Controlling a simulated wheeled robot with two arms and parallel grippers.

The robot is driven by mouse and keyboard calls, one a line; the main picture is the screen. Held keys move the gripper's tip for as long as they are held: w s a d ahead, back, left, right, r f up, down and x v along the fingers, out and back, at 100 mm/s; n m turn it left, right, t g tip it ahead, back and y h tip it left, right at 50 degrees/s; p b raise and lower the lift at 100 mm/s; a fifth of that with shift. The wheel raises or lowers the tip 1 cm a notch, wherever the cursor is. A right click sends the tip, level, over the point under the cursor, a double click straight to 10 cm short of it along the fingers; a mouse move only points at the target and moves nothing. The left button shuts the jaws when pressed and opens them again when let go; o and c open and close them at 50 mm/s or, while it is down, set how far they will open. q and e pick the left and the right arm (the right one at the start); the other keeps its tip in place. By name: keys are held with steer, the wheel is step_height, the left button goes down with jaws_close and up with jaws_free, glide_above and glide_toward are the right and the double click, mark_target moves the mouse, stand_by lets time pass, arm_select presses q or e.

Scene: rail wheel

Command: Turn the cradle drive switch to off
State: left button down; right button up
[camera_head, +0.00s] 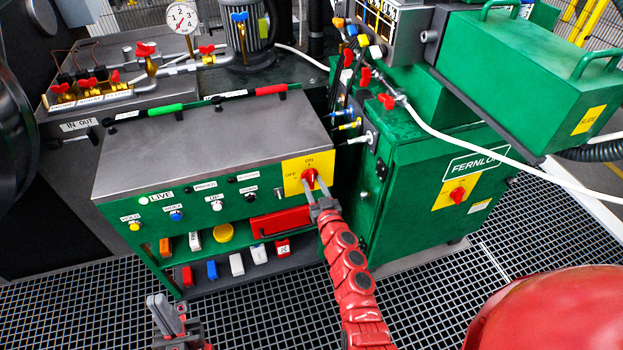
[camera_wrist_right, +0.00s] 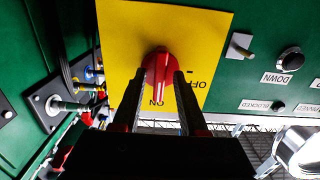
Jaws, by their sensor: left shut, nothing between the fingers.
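A red rotary switch (camera_head: 309,177) sits on a yellow plate (camera_head: 292,186) at the right end of the green console front. ON is printed above it and OFF to its left. In the right wrist view the picture is turned over, and the pale line on the red knob (camera_wrist_right: 159,75) points towards ON. My right gripper (camera_head: 312,193) is at the switch. Its fingers (camera_wrist_right: 164,80) stand apart on both sides of the knob's grip; I cannot tell whether they touch it. My left gripper (camera_head: 165,312) is shut and empty above the floor grating, away from the console.
Another red switch (camera_head: 457,195) on a yellow plate is on the green cabinet at right. A small toggle (camera_wrist_right: 238,46) and a black DOWN button (camera_wrist_right: 290,60) are near the plate. A white hose (camera_head: 470,145) crosses the cabinet.

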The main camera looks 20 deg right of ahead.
jaws_close()
